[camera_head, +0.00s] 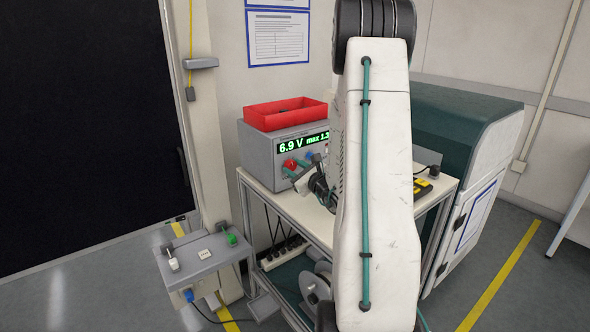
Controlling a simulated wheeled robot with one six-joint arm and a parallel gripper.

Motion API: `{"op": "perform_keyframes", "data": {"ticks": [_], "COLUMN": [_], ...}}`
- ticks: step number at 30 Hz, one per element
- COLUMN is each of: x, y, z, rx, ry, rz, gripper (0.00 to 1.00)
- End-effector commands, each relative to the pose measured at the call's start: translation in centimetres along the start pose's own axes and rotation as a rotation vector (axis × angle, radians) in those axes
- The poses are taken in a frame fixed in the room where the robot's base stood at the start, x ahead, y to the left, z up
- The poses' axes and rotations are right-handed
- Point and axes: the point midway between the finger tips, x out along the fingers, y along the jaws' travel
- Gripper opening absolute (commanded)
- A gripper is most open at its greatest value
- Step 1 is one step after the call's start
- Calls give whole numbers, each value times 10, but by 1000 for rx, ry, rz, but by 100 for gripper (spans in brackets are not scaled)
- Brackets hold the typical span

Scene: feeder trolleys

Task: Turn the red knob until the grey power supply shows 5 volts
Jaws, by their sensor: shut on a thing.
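The grey power supply (258,153) stands on the white trolley top at its back left. Its green display (303,143) reads 6.9 V, followed by "max 1.3", where my arm cuts off the view. The red knob (290,164) sits on the front panel below the display. My arm hides the right part of the power supply.
A red bin (285,113) sits on top of the power supply. A yellow device (422,188) lies on the trolley (262,193) at right. A dark green cabinet (455,125) stands behind. A grey control box (203,255) is at lower left. Cables hang under the trolley.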

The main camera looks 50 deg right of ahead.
Motion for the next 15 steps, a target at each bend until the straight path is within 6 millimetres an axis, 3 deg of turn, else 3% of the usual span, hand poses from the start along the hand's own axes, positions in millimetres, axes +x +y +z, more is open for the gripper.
{"op": "perform_keyframes", "data": {"ticks": [15], "x": [0], "y": [0], "z": [0], "rx": [-438], "ry": [-1], "rz": [1], "gripper": [11]}}
